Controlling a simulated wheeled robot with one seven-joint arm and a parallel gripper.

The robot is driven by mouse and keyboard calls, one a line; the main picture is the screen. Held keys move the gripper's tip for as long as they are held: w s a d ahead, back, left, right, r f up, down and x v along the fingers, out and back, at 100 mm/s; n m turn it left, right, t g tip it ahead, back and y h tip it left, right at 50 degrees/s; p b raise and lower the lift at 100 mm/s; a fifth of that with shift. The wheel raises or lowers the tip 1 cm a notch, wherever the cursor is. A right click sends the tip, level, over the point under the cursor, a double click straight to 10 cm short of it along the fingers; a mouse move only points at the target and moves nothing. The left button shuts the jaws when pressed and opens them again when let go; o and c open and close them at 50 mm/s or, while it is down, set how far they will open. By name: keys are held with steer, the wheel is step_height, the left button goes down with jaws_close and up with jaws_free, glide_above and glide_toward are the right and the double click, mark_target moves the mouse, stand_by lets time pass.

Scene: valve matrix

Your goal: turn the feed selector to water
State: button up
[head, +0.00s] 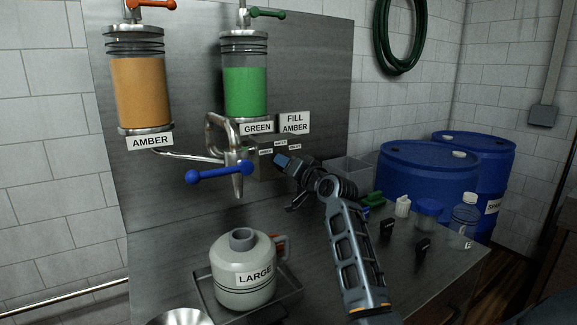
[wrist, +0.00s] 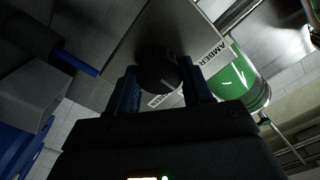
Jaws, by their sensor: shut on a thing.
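The feed selector is a grey box (head: 262,166) on the steel panel, below the GREEN and FILL AMBER plates. It carries three small labels (head: 280,143), too small to read surely. My gripper (head: 281,160) is at the box's front, and its fingers and wrist hide the selector knob in the head view. In the wrist view a dark round knob (wrist: 160,75) sits between the two blue fingers of my gripper (wrist: 160,88), which are shut on it. Which way the knob points cannot be told.
The amber cylinder (head: 140,90) and green cylinder (head: 245,90) hang on the panel. A blue-handled valve (head: 220,172) is left of my gripper. The LARGE jug (head: 243,280) stands on a tray below. Bottles (head: 465,217) and blue drums (head: 425,172) stand to the right.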

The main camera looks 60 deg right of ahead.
steer(key=o, duration=1)
steer(key=shift+o, duration=0.2)
steer(key=b+v, duration=0.1)
steer(key=v, duration=0.6)
steer(key=shift+s+a+b, duration=0.2)
steer(key=shift+s+b, duration=0.1)
steer(key=shift+s, duration=0.05)
